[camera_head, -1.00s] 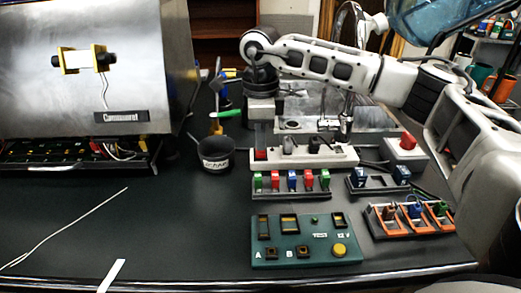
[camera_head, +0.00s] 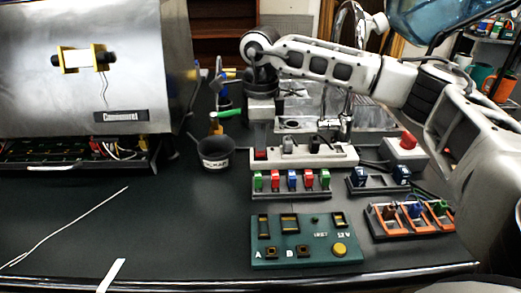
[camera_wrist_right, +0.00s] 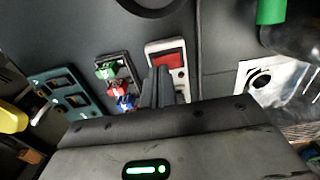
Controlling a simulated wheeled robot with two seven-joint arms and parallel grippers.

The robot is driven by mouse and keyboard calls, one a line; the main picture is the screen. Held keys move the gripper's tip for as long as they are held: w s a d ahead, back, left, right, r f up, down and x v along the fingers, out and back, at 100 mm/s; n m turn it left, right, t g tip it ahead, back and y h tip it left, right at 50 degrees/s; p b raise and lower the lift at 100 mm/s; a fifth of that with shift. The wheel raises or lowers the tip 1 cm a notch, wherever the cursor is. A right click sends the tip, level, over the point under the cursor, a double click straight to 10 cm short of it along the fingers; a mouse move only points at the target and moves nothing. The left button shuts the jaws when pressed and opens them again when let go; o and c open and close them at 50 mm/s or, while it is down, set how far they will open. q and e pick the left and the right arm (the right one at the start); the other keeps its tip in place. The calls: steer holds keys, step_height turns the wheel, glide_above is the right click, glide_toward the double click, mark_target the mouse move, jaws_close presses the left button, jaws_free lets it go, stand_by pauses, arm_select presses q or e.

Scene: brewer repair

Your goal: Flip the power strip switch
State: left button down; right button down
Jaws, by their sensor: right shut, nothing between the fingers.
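The white power strip (camera_head: 318,156) lies on the dark bench behind the coloured connector rows. Its red switch (camera_head: 260,154) is at its left end, with dark plugs further right. My right gripper (camera_head: 261,126) is above and slightly behind the switch end, pointing down. In the right wrist view the shut fingers (camera_wrist_right: 163,82) are empty and overlap the strip close to the red switch (camera_wrist_right: 168,60). A gap shows above the switch in the head view. Which way the switch is tipped cannot be told. My left gripper is out of view.
A green panel (camera_head: 300,258) lies in front, with connector rows (camera_head: 291,192) behind it. A dark cup (camera_head: 215,153) stands left of the strip. A box with a red button (camera_head: 408,146) is at right. The steel brewer (camera_head: 90,100) fills the left. The front-left bench is mostly clear.

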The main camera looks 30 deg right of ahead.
mark_target(260, 153)
steer(key=shift+f+b, duration=0.55)
steer(key=shift+f, duration=0.25)
steer(key=shift+r, duration=0.1)
steer(key=shift+r+p, duration=2.65)
steer(key=shift+r, duration=0.8)
